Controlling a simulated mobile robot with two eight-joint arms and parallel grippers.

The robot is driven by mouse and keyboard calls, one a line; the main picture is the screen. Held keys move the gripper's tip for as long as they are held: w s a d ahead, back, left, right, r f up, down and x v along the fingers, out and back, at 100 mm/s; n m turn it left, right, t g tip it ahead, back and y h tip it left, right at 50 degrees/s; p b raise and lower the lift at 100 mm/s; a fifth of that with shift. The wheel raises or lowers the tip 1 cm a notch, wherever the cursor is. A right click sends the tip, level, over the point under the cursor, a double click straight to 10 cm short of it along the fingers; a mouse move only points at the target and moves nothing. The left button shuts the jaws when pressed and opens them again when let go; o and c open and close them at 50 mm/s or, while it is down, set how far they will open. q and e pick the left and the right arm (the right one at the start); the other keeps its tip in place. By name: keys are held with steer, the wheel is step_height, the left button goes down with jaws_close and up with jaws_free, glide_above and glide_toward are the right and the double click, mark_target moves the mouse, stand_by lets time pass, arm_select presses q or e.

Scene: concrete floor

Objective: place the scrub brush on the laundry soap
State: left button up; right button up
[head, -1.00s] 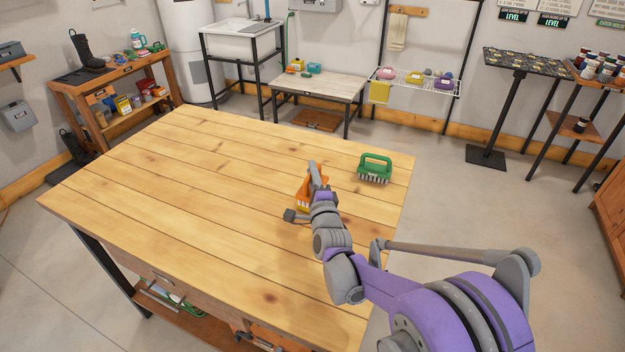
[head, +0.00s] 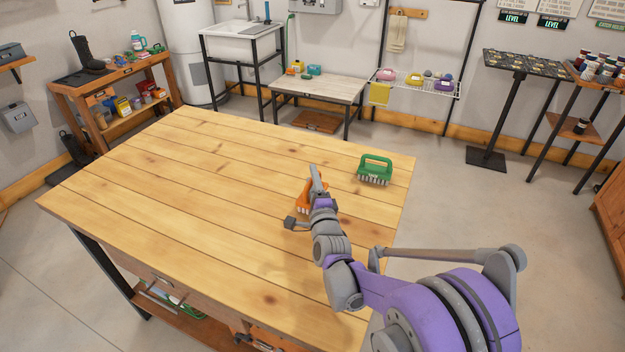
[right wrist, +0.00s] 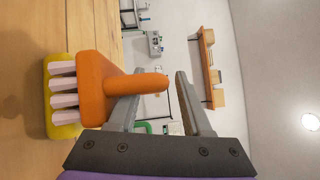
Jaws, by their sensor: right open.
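An orange scrub brush (head: 303,197) with white bristles is on the wooden table, partly hidden by my right gripper (head: 315,178) in the head view. In the right wrist view the brush (right wrist: 100,88) has its bristles against a yellow block (right wrist: 62,130), which looks like the laundry soap. I cannot tell whether the bristles fully rest on it. My right gripper (right wrist: 158,88) is open there, and the brush's handle reaches across one finger into the gap between them. The yellow block is hard to make out in the head view. My left gripper is not in view.
A green brush (head: 375,170) stands near the table's far right corner. The left and middle of the wooden table (head: 180,190) are clear. A low bench (head: 320,88) and a wire shelf (head: 425,88) with small items stand beyond it.

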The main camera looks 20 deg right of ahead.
steer(key=v, duration=1.2)
steer(key=shift+b, duration=0.4)
steer(key=shift+a+r, duration=0.1)
steer(key=shift+r, duration=0.1)
steer(key=s+a+n+g+y+p, duration=0.1)
steer(key=s+a+n+g, duration=0.1)
steer(key=n, duration=0.2)
steer(key=s+a+n+g+y+p, duration=0.2)
steer(key=s+a+n, duration=0.1)
steer(key=n, duration=0.1)
steer(key=s+a+f+n+g+y+p, duration=0.1)
steer(key=s+a+n+g, duration=0.1)
steer(key=n, duration=0.3)
steer(key=shift+s+a+g+y+p, duration=0.3)
steer(key=shift+s+a+y+p, duration=0.1)
steer(key=shift+s, duration=0.1)
steer(key=s+n+g+p, duration=0.1)
steer(key=s+n+g, duration=0.1)
steer(key=s+n, duration=0.1)
steer(key=s+f+n+g+p, duration=0.1)
steer(key=s+n+g, duration=0.1)
steer(key=s, duration=0.4)
steer(key=s+f+n+g+p, duration=0.1)
steer(key=s+n+g, duration=0.1)
steer(key=s, duration=0.3)
steer(key=shift+a+f+n, duration=0.1)
steer(key=shift+a+n, duration=0.2)
steer(key=shift+n, duration=0.6)
